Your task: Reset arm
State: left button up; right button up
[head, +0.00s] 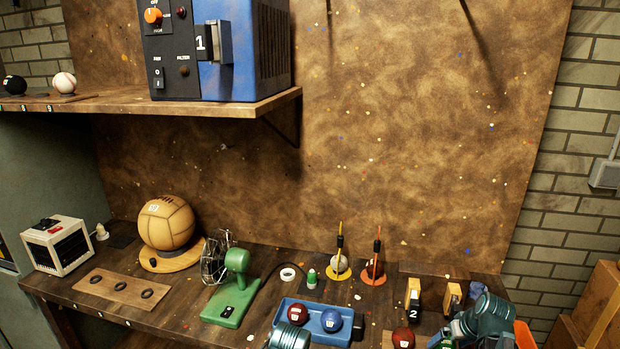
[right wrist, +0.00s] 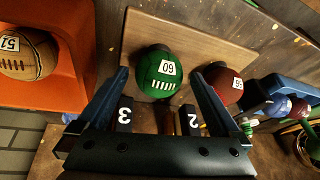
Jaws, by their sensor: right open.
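My right gripper (right wrist: 157,74) is open in the right wrist view, its two blue fingers spread with nothing held between them. A green leather ball (right wrist: 160,74) marked 60 shows beyond and between the fingertips, on a wooden board (right wrist: 185,35). A dark red ball (right wrist: 224,86) sits beside it, past the right-hand finger; it also shows in the head view (head: 403,338). My right arm (head: 490,318) comes in at the lower right of the head view, over the bench. My left gripper does not show; only a teal arm part is at the bottom edge.
A blue tray (head: 283,309) holds a red ball (head: 298,313) and a blue ball (head: 331,320). A green fan (head: 234,290), a large tan ball (head: 166,223) and a holed board (head: 121,291) stand leftward. An orange holder (right wrist: 75,75) carries a brown ball (right wrist: 28,55).

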aim_at(450, 343)
jog(key=shift+b+x, duration=0.9)
jog(key=shift+x, duration=0.55)
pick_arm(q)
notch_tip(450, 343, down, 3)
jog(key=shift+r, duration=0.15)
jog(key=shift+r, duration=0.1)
pick_arm(e)
jog(key=shift+r, duration=0.1)
jog(key=p+v, duration=1.2)
jog(key=v, duration=0.1)
jog(key=b+x, duration=1.2)
jog(key=x, duration=0.1)
notch_tip(450, 343, up, 10)
jog(key=p, duration=1)
jog(key=shift+r+p, duration=0.2)
jog(key=shift+p, duration=0.1)
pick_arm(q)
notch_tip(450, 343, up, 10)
pick_arm(e)
jog(key=s+d+m, duration=0.1)
jog(key=s+d, duration=0.4)
jog(key=shift+s+d+m+h, duration=0.2)
jog(key=shift+d+m+h, duration=0.1)
jog(key=shift+h, duration=0.1)
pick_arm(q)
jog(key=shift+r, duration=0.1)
pick_arm(e)
jog(key=shift+f, duration=0.1)
